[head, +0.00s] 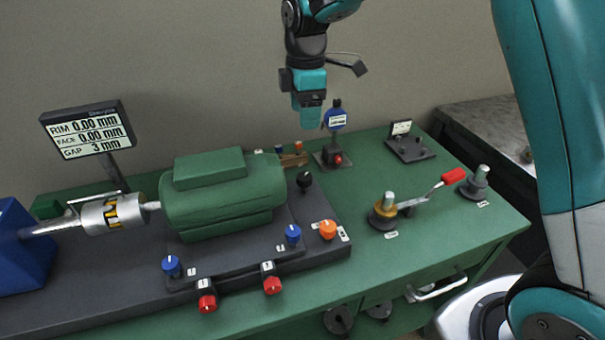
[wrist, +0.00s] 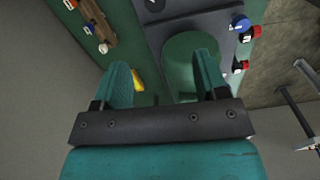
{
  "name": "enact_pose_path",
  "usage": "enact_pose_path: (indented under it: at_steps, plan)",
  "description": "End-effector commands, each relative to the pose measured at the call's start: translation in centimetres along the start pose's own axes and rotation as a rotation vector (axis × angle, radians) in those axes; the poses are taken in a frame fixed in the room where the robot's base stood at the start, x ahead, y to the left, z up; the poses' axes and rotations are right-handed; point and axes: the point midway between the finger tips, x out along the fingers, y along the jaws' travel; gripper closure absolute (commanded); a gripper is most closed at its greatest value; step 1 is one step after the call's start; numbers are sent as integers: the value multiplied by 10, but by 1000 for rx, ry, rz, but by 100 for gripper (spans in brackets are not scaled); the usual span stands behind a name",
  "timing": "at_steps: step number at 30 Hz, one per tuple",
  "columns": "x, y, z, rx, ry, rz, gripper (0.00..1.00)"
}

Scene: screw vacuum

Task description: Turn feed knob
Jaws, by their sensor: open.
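Several knobs sit on and around the dark base plate in the head view: a blue knob (head: 172,265) at front left, another blue knob (head: 293,235), an orange knob (head: 328,229), a black knob (head: 304,181), and two red knobs (head: 207,303) and (head: 272,284) on the front edge. Their labels are too small to read, so I cannot tell which is the feed knob. My gripper (head: 311,122) is open and empty, pointing down high above the back of the bench. In the wrist view its fingers (wrist: 162,72) stand apart, with the green motor (wrist: 190,48) below.
The green motor (head: 222,196) stands mid-bench, coupled to a silver cylinder (head: 113,215). A display (head: 88,132) reads RIM 0.00, FACE 0.00, GAP 3 mm. A red-handled wrench (head: 425,196) sits by a post at right. A blue-topped stand (head: 334,140) is near my gripper.

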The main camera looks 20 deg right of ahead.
Motion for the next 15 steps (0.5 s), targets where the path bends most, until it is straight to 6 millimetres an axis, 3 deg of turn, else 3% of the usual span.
enact_pose_path:
  at_steps: [8, 15]
  plan:
    - [28, 8, 4, -29, -10, -5, 33]
    - [82, 7, 5, -28, -10, -8, 33]
